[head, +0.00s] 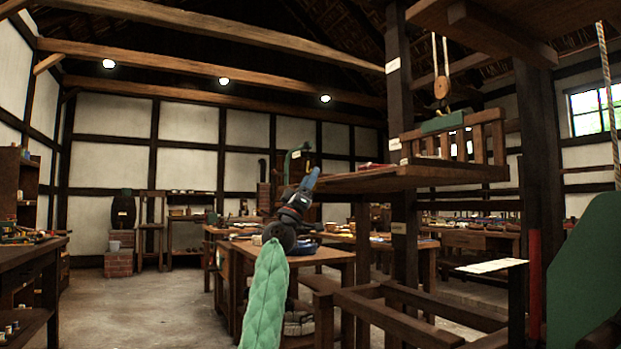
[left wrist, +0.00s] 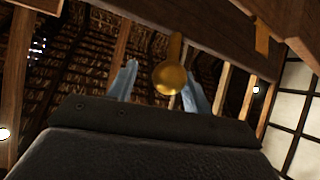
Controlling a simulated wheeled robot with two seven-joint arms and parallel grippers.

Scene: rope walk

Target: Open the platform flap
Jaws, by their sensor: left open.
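The raised wooden platform (head: 405,179) stands right of centre in the head view. A slatted wooden flap or gate (head: 483,117) stands upright along it; I cannot tell how it is hinged. My left gripper (head: 311,178) is beside the platform's left end, fingers pointing up. In the left wrist view its two bluish fingers (left wrist: 158,72) are apart. A round brass knob or disc (left wrist: 168,79) shows between them; I cannot tell whether they touch it. Wooden slats (left wrist: 228,85) and a broad board (left wrist: 225,35) are behind and above. My right gripper is out of view.
A pulley (head: 441,88) hangs on rope above the platform. A dark post (head: 400,75) stands beside it. Workbenches (head: 335,256) with tools fill the middle, and a wooden frame (head: 385,315) stands low in front. Open floor (head: 145,305) lies at the left.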

